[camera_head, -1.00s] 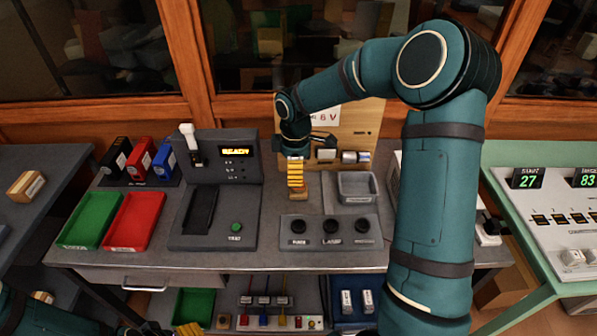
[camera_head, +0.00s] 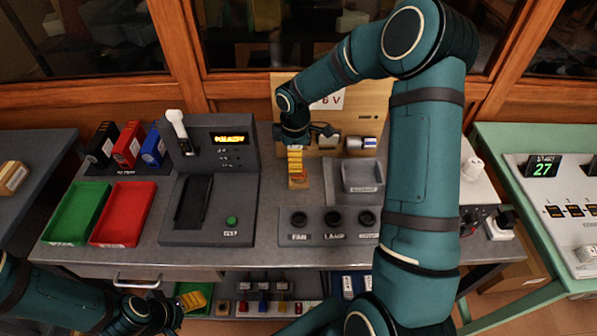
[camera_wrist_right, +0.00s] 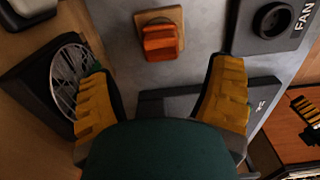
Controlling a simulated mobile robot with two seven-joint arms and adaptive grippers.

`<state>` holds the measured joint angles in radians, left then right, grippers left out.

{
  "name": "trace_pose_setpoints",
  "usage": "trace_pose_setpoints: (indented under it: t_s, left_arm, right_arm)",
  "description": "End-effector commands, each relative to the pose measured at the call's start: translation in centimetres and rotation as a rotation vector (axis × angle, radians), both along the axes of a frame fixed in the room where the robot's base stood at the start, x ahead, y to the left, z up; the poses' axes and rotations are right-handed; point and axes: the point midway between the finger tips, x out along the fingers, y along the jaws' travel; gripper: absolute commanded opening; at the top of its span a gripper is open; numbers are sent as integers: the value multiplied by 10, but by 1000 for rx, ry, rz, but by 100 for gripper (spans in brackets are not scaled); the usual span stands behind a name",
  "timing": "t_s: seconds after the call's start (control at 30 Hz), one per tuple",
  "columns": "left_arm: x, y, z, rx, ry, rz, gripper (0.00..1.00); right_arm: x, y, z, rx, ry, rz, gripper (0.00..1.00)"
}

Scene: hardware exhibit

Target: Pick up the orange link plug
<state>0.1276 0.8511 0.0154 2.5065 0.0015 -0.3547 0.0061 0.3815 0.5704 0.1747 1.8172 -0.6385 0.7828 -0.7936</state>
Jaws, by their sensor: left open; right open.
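The orange link plug (camera_wrist_right: 160,42) sits upright on a small wooden block (camera_wrist_right: 172,18) on the grey bench top, seen in the right wrist view. My right gripper (camera_wrist_right: 163,95) is open, its yellow ribbed fingers wide apart, with the plug ahead of the gap between them and not touched. In the head view my right gripper (camera_head: 296,163) hangs over the bench; its finger hides most of the plug, and part of the wooden block (camera_head: 298,184) shows below. My left gripper (camera_head: 190,302) is low at the bench's front edge, open and empty.
A socket panel (camera_head: 330,232) labelled FAN and LAMP stands in front, a grey tray (camera_head: 362,190) to the right. The READY tester (camera_head: 215,170) and green (camera_head: 75,215) and red bins (camera_head: 122,215) are left. A round wire-guarded fan (camera_wrist_right: 68,75) is close beside one right finger.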

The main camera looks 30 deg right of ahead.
Motion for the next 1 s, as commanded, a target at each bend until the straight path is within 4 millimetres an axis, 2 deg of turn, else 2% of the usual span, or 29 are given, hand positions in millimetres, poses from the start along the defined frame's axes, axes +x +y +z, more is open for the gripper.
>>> trace_pose_setpoints:
  t_s: [0.27,0.57,0.83,0.87,1.0]
  left_arm:
    - [-1,0,-3,-1,2,-2,65]
    - [-4,-1,-13,-2,9,-8,65]
    - [-4,-1,-12,-2,10,-8,65]
    - [-4,-1,-12,-2,10,-8,65]
    - [-4,-1,-12,-2,10,-8,65]
  right_arm:
    - [-2,-2,-16,0,1,-1,80]
    - [-8,-6,-56,1,2,-1,80]
    - [-7,-6,-59,-1,-1,-1,80]
    - [-7,-6,-59,-1,-1,-1,73]
    - [-7,-6,-59,-1,-1,0,24]
